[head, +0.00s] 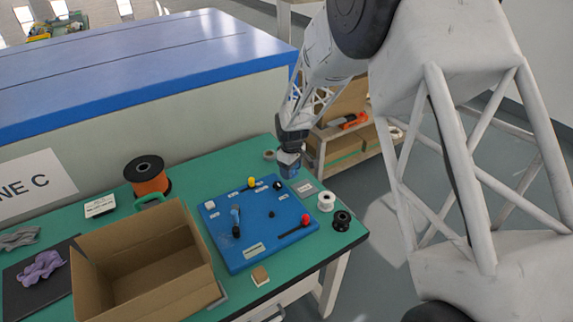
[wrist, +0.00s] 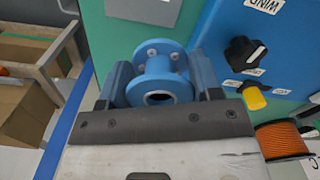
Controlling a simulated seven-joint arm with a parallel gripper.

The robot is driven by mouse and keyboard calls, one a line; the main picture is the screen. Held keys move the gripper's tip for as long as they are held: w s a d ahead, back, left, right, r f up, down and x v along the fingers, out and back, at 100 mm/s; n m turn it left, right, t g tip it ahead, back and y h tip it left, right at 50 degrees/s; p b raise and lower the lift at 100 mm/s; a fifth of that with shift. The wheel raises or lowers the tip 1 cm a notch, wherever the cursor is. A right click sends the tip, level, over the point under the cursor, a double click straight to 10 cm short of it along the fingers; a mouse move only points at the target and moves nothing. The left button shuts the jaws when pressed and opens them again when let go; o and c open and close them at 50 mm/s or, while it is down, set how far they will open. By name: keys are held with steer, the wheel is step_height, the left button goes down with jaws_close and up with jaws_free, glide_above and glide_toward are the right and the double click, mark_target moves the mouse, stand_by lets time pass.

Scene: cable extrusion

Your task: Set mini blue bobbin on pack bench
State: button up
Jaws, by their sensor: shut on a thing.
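The mini blue bobbin (wrist: 159,82) sits between the two fingers of my gripper (wrist: 162,85), which is shut on it. In the head view my gripper (head: 290,160) points down with the blue bobbin (head: 291,171) at its tip, near the far right edge of the green bench (head: 217,172). The bobbin appears to be above the bench; the exact gap cannot be told. The green bench top also shows beyond the bobbin in the wrist view (wrist: 125,40).
A blue control panel (head: 260,240) with knobs lies on the bench. A white spool (head: 326,202) and a black spool (head: 342,220) stand right of it. An open cardboard box (head: 190,290) and an orange spool (head: 148,176) are to the left. A shelf (head: 345,130) stands behind.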

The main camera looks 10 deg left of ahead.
steer(key=w+a, duration=0.1)
steer(key=w, duration=0.1)
steer(key=w+a, duration=0.1)
steer(key=w, duration=0.1)
steer(key=w+a, duration=0.1)
steer(key=w, duration=0.1)
steer(key=shift+w+a+f, duration=0.1)
steer(key=shift+w+f, duration=0.2)
steer(key=shift+w, duration=0.05)
steer(key=shift+f, duration=1.8)
steer(key=shift+f, duration=0.15)
steer(key=o, duration=0.9)
step_height(320, 180, up, 12)
steer(key=shift+r, duration=0.2)
